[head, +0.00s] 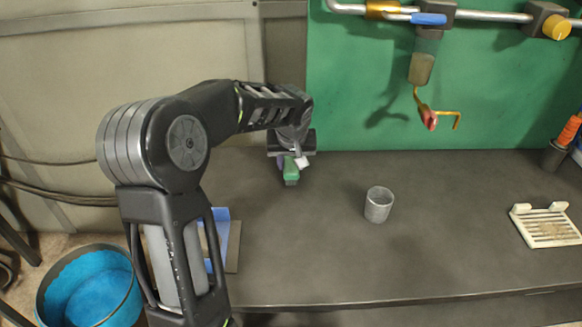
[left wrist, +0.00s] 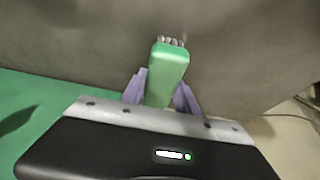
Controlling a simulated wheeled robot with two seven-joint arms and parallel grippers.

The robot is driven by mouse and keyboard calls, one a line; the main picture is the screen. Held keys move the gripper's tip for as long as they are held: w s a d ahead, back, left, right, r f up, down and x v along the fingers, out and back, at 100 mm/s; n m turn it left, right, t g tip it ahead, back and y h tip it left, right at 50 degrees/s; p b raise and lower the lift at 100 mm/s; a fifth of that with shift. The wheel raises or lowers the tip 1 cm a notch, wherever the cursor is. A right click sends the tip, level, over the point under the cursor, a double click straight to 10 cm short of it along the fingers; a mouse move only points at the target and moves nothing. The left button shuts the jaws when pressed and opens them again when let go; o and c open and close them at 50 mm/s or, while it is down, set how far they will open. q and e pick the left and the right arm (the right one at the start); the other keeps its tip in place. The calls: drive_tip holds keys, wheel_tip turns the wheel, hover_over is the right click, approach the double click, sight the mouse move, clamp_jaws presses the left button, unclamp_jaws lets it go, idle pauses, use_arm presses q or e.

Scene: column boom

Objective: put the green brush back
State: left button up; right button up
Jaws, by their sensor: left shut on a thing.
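The green brush (head: 291,172) is at the back left of the dark worktop in the head view, below the end of my left arm. In the left wrist view the brush (left wrist: 168,72) shows as a green block with pale bristle tips at its far end. My left gripper (left wrist: 160,92) is shut on it, with a purple finger on each side. In the head view the left gripper (head: 291,158) points down. I cannot tell whether the brush touches the worktop. My right gripper is not in view.
A grey cup (head: 379,204) stands mid-worktop. A white slatted rack (head: 549,226) lies at the right, near an orange-handled tool (head: 568,131) in a dark holder. A pipe (head: 490,16) with a hanging red-tipped hook crosses the green wall. A blue bucket (head: 122,306) is at lower left.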

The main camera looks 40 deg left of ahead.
use_arm(q)
drive_tip(key=shift+f, duration=0.95)
drive_tip(key=shift+f, duration=0.15)
drive_tip(key=o, duration=1.2)
drive_tip(key=shift+r, duration=0.4)
drive_tip(key=v, duration=1.1)
drive_tip(key=shift+d+r+b, duration=0.1)
drive_tip(key=shift+r+b, duration=0.15)
drive_tip(key=shift+b, duration=0.1)
